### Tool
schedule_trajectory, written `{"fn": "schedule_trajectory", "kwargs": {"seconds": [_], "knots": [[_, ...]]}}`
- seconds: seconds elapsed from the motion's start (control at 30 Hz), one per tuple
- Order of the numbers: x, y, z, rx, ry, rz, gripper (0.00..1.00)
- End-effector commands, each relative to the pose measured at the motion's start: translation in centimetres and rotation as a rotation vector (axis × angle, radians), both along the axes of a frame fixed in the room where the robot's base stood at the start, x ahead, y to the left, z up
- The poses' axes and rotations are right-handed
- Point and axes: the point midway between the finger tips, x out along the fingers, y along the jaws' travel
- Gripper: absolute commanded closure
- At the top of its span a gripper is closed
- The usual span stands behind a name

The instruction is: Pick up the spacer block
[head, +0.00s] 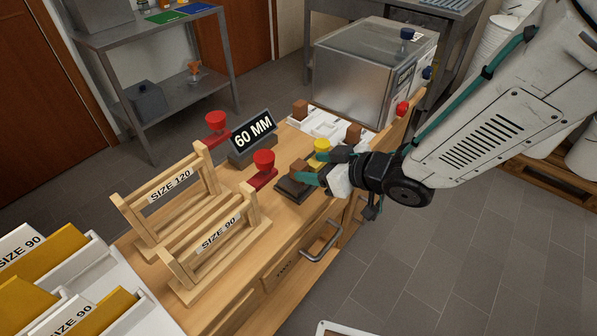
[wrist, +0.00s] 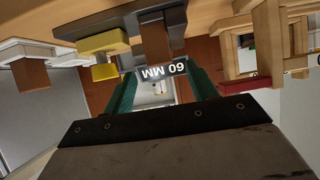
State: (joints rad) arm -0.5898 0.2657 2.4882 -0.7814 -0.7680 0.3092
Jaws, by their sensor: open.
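A small brown block (head: 299,166) sits on a dark flat base (head: 291,190) near the front edge of the wooden bench. I take it as the spacer block, though similar brown blocks stand behind it. In the wrist view, which is upside down, the brown block (wrist: 154,42) lies just beyond my fingertips, roughly in line with the gap. My gripper (head: 315,166) has two teal fingers and is open and empty beside the block. Its fingers also frame the gap in the wrist view (wrist: 158,76). I cannot tell whether a finger touches the block.
A yellow-knobbed piece (head: 321,146) stands close behind my gripper. A "60 MM" sign (head: 253,132) and red-knobbed pieces (head: 263,160) are to the left. A white tray (head: 322,125) has brown blocks (head: 354,132) around it. Wooden racks (head: 190,215) fill the bench's left part.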

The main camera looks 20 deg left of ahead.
Motion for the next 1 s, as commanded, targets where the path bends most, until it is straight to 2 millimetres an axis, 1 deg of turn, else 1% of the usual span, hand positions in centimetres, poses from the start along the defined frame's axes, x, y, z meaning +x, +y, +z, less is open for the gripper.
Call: {"fn": "schedule_trajectory", "kwargs": {"seconds": [0.5, 0.6, 0.8, 0.87, 0.9, 0.97, 1.0], "knots": [[2.2, 5.5, -3.1, 0.000, 0.000, -0.001, 0.43], [2.4, 5.9, -3.3, 0.000, -0.001, -0.002, 0.43], [2.4, 5.9, -3.2, 0.000, -0.001, -0.002, 0.43], [2.4, 5.8, -3.2, 0.000, -0.001, -0.002, 0.59], [2.4, 5.8, -3.2, 0.000, -0.001, -0.002, 0.71], [2.4, 5.8, -3.2, 0.000, -0.001, -0.002, 0.87], [2.4, 5.8, -3.2, 0.000, -0.001, -0.002, 0.91]]}}
